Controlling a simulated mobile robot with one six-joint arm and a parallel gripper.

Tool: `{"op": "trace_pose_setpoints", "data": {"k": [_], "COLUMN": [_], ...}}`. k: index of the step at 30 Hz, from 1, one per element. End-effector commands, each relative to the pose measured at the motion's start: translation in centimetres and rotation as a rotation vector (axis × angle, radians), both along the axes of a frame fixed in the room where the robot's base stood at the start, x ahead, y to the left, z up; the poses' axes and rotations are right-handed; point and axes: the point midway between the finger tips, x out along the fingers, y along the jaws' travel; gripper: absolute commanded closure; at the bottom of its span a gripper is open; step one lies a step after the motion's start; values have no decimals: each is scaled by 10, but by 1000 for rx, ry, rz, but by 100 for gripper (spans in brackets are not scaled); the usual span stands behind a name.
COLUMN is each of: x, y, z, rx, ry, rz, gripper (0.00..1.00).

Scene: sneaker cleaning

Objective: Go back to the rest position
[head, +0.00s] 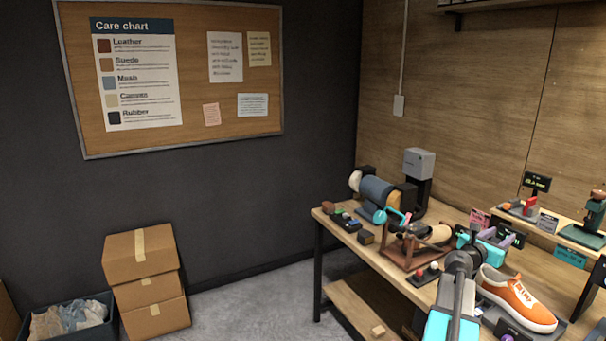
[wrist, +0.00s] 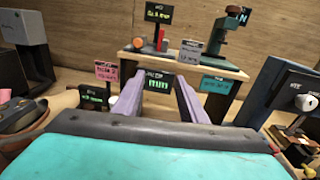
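My gripper (head: 503,236) is over the workbench in the head view, with its pale purple fingers pointing towards the back wall. In the wrist view my gripper (wrist: 158,90) shows both fingers apart, with nothing held between them. A small dark sign with green text (wrist: 158,80) shows beyond the fingertips. An orange and white sneaker (head: 516,297) rests on a dark tray to the right of my arm, apart from the gripper. My wrist housing hides the lower part of the wrist view.
A wooden stand with a pale rounded piece (head: 411,247) and a brush machine (head: 376,192) are left of my arm. A raised shelf (head: 545,222) holds tools behind the gripper. Stacked boxes (head: 143,281) stand on the floor at left. The floor between is clear.

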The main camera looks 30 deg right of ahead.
Motion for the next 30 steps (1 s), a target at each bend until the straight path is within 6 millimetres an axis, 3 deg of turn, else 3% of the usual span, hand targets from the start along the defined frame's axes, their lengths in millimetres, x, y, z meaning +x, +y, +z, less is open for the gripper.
{"op": "trace_pose_setpoints", "data": {"k": [8, 18, 24, 30], "x": [80, 180, 219, 243], "y": [45, 140, 207, 278], "z": [-55, -155, -219, -286], "rx": [51, 168, 263, 382], "ry": [35, 69, 70, 45], "rz": [108, 264, 329, 365], "gripper": [62, 62, 62, 62]}}
